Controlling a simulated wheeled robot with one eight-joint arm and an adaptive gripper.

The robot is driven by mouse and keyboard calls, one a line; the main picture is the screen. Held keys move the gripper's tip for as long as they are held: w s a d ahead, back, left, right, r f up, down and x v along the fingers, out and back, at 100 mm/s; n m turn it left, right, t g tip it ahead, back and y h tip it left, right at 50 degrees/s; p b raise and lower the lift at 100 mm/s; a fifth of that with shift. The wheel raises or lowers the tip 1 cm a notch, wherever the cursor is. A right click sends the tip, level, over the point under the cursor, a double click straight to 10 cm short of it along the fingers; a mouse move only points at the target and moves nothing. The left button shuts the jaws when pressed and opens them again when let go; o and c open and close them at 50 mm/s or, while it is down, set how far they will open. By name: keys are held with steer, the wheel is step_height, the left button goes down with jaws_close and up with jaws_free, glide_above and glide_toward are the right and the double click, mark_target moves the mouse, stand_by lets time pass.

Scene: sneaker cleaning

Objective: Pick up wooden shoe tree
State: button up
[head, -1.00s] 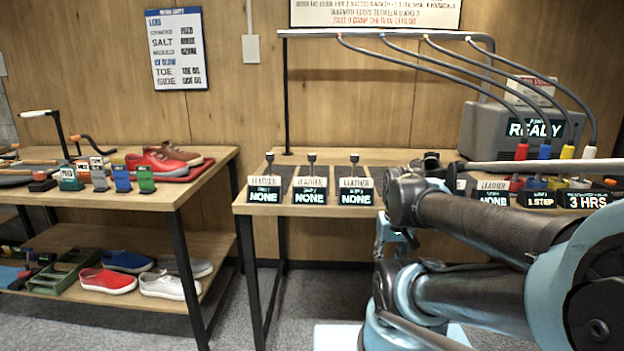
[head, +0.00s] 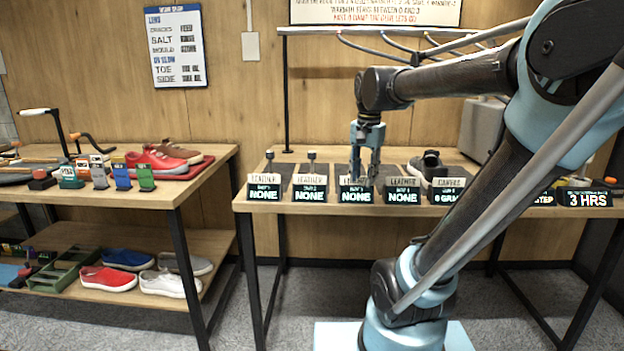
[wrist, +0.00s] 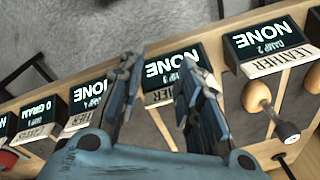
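In the wrist view, a wooden shoe tree (wrist: 257,97) with a rounded pale wood front and a dark end knob lies in the bay to the right of my gripper. Part of a second one (wrist: 313,78) shows at the right edge. In the head view, their dark knobs, such as the second bay's (head: 311,155), stand at the back of the bays. My gripper (head: 367,175) points down over the third bay. Its fingers (wrist: 160,68) are apart, with only the sign and bench visible between them. The third bay's knob is hidden behind the gripper.
The bench (head: 340,208) carries a row of label signs, including the third bay's NONE sign (head: 356,194) close to my fingers. A dark shoe (head: 430,166) stands right of the gripper. Hoses hang from an overhead rail (head: 320,31). A left bench (head: 190,187) holds shoes and small boxes.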

steer(key=w+a+r+m, duration=0.4)
steer(key=w+a+r, duration=0.35)
steer(key=w, duration=0.25)
steer(key=m+g, duration=0.1)
steer(key=m, duration=0.3)
glide_toward(312, 167)
steer(key=f, duration=1)
steer(key=shift+w+f, duration=0.15)
steer(key=shift+w, duration=0.25)
jaws_close()
